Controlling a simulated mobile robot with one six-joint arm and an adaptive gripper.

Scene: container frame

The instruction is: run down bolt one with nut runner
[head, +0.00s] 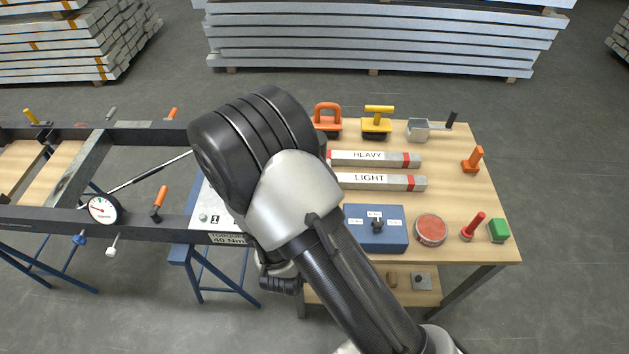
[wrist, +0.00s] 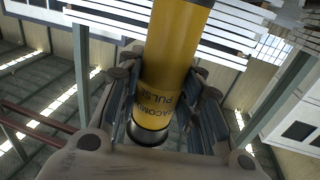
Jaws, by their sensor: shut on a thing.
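My gripper (wrist: 165,84) is shut on the nut runner (wrist: 165,115), a yellow cylinder with dark lettering and a dark collar at its lower end. Its upper end runs out of the wrist picture. In the head view my arm hides the nut runner and most of the gripper. A light plate (head: 205,196) sits on the dark frame left of my arm. A small round bolt head (head: 203,217) shows on it beside a digit label, with a torque sign reading 40 Nm (head: 228,239) below. My arm covers the rest of the plate, so I cannot tell which bolt the tool faces.
The dark frame (head: 145,140) carries a dial gauge (head: 103,208) and an orange-handled clamp (head: 159,201). A wooden table (head: 458,195) at right holds HEAVY and LIGHT bars, a blue box (head: 385,240), a red round tin (head: 431,230) and several tools. Metal stacks stand behind.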

